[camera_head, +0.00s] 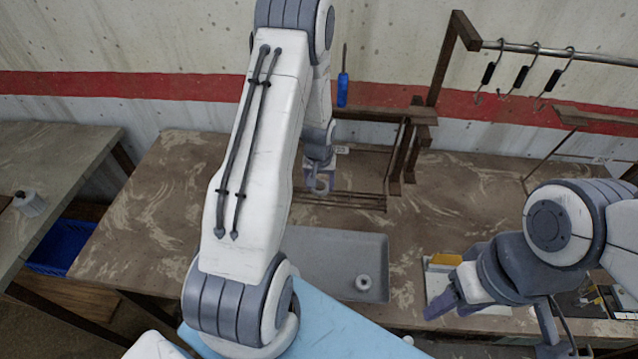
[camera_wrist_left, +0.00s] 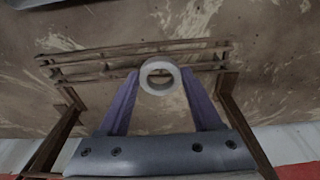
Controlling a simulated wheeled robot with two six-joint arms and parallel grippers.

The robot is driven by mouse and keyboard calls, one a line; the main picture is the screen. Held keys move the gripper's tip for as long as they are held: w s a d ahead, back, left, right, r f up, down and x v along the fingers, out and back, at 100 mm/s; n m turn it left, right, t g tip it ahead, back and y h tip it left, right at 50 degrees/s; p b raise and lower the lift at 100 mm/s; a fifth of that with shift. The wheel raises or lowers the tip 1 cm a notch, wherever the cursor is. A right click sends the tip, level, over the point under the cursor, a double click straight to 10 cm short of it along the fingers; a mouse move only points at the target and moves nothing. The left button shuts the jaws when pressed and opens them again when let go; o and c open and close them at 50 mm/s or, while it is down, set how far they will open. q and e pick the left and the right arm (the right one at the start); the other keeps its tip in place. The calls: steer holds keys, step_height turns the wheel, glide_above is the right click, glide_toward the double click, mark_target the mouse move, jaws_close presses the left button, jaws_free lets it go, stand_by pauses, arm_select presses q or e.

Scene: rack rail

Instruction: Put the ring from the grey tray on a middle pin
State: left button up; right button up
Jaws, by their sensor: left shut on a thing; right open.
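My left gripper (camera_head: 320,188) is shut on a white ring (camera_wrist_left: 160,90), held between its two fingertips above the wooden rack (camera_wrist_left: 70,68). In the left wrist view the ring's hole faces the camera, with rack slats behind it. No pins can be made out clearly on the rack. The grey tray (camera_head: 315,250) lies on the bench in front of the rack, partly hidden by my left arm. Another small white round piece (camera_head: 363,290) sits in its front right corner. My right gripper (camera_head: 452,303) is open and empty, right of the tray.
A blue-handled screwdriver (camera_head: 342,90) hangs behind the rack. Several hooks hang from a metal rail (camera_head: 575,56) at the back right. A yellow block (camera_head: 445,259) lies near my right gripper. The bench left of my left arm is clear.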

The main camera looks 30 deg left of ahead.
arm_select(q)
steer(key=shift+f, duration=0.1)
steer(key=shift+f+b, duration=1.35)
steer(key=shift+f, duration=0.1)
steer(key=o, duration=1.4)
steer(key=shift+o, duration=0.2)
